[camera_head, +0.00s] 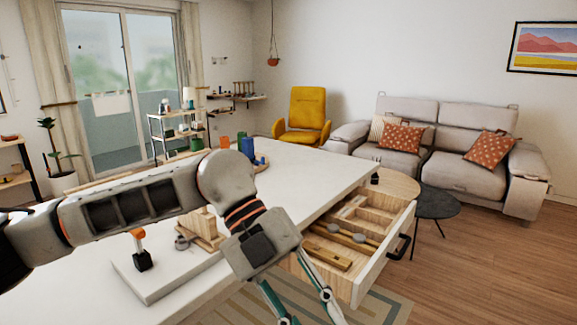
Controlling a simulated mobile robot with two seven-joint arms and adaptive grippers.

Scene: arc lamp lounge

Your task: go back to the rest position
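My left arm comes in from the left and reaches over the white table. Its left gripper (312,318) points down at the bottom edge of the picture, in front of the open drawer (384,262). Its two fingers are spread apart, with nothing visible between them. The lowest part of the fingers is close to the picture's edge. My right gripper is not in view.
The drawer juts out from the white table (308,178) and holds wooden pieces and spoon-like items. A pale board (165,285) with a small orange-and-black item lies below my arm. A dark round table (437,203) stands right; open floor lies beyond it.

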